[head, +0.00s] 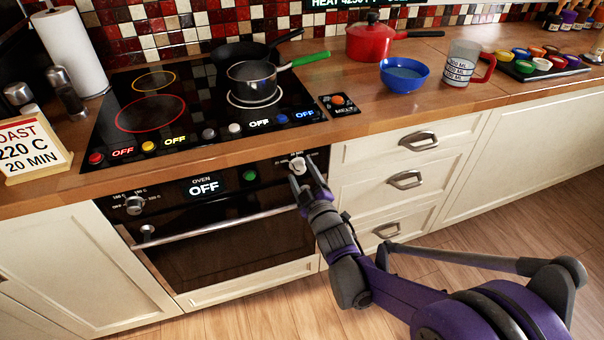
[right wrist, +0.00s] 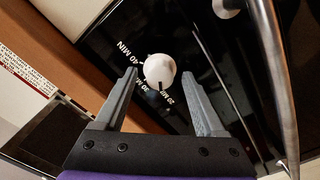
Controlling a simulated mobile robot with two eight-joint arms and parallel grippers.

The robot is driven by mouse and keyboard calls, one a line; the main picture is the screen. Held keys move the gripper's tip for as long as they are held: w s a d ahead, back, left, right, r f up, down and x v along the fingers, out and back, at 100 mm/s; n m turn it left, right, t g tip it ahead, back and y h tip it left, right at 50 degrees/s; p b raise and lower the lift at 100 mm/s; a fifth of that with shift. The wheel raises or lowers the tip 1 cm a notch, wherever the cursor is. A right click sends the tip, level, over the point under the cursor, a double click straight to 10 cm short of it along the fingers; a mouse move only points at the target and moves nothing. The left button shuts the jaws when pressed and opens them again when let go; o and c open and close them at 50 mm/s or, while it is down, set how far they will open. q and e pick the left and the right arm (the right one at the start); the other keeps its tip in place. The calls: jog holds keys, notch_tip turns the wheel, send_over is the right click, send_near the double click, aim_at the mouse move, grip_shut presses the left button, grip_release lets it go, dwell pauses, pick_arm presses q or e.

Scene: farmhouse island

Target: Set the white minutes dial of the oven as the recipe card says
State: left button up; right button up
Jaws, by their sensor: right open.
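The white minutes dial (head: 297,164) sits at the right end of the oven panel. In the right wrist view the dial (right wrist: 159,71) shows with white minute markings around it and a dark mark on its rim; the exact setting cannot be read for sure. My right gripper (head: 302,177) is at the dial, its open fingers on either side of it in the right wrist view (right wrist: 159,82). Whether they touch it cannot be told. The recipe card (head: 33,148) on the counter reads 220 C, 20 MIN, its top line cut off. My left gripper is not in view.
The oven display (head: 204,187) reads OFF, with a silver temperature dial (head: 134,205) to its left and a green button (head: 249,175) to its right. The oven handle (head: 215,226) runs below the panel. Drawers (head: 405,180) lie to the right.

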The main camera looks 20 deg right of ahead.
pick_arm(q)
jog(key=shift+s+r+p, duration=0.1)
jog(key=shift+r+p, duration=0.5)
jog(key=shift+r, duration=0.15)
pick_arm(e)
jog(key=s, duration=1.1)
jog(key=s+a+f+m+g, duration=0.1)
jog(key=s+f+m+g, duration=0.25)
jog(key=s, duration=0.45)
jog(key=s+f+m+g, duration=0.3)
jog(key=s+g, duration=0.2)
jog(key=s, duration=0.2)
jog(key=s+a+f+m+g, duration=0.1)
jog(key=s+f+m+g, duration=0.2)
jog(key=s+g, duration=0.35)
pick_arm(q)
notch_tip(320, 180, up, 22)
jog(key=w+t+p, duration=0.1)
jog(key=p, duration=1.8)
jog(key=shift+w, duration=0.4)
pick_arm(e)
notch_tip(320, 180, up, 22)
jog(key=t, duration=0.2)
jog(key=shift+a+f, duration=0.15)
jog(key=shift+f, duration=0.1)
